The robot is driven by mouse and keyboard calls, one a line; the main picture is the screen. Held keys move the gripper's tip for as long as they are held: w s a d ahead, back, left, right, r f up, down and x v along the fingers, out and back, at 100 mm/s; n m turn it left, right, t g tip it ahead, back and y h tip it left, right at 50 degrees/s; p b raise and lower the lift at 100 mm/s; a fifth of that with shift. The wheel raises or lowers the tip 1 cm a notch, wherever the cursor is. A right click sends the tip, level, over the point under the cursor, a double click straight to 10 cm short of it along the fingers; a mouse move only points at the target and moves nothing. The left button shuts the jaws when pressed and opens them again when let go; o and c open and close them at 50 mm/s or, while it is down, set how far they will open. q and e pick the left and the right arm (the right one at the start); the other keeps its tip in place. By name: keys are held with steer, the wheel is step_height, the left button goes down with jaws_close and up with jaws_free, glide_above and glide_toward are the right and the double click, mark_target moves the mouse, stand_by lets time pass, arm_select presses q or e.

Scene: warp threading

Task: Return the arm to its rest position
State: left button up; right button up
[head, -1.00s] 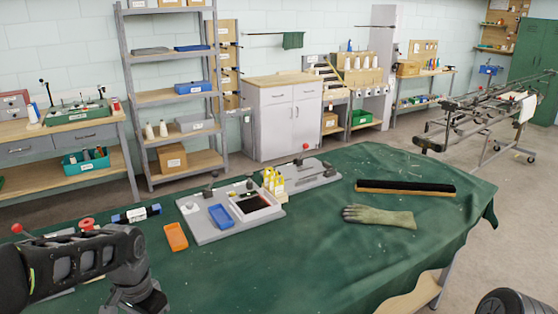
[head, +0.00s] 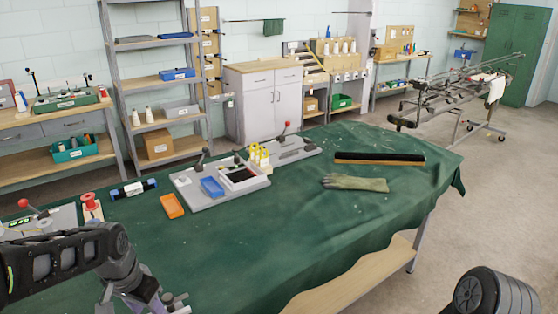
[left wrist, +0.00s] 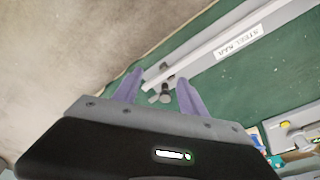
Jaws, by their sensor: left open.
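My left arm reaches in from the lower left of the head view, over the near left of the green-covered table (head: 250,255). Its gripper (head: 148,303) is partly cut off at the bottom edge. In the left wrist view my left gripper (left wrist: 160,80) shows two purple fingers spread apart. A small metal knob (left wrist: 164,93) shows between them, by a grey bar (left wrist: 205,48) with a label reading like "STEEL BAR". I cannot tell whether the fingers touch it; nothing is clamped. My right gripper is out of view.
An orange tray (head: 172,206), a glove (head: 355,183) and a dark bar (head: 380,158) lie nearby. The table's near right is clear.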

arm_select(q)
steer(key=w+d+f+n+t+h, duration=0.2)
steer(key=w+d+f+n+t, duration=0.1)
steer(key=d+f, duration=1)
steer(key=s+d+f+g, duration=0.1)
steer(key=s+d+f, duration=0.2)
steer(key=s+f, duration=0.2)
steer(key=s+d+f+n+g+h, duration=0.1)
steer(key=s+d+f, duration=0.3)
steer(key=s, duration=0.6)
steer(key=s+d+f+g, duration=0.2)
steer(key=s+d+f, duration=0.2)
steer(key=s+f, duration=0.3)
steer(key=shift+s+d+f+n+h, duration=0.15)
steer(key=shift+d+f+n+h, duration=0.15)
steer(key=shift+f+h, duration=0.15)
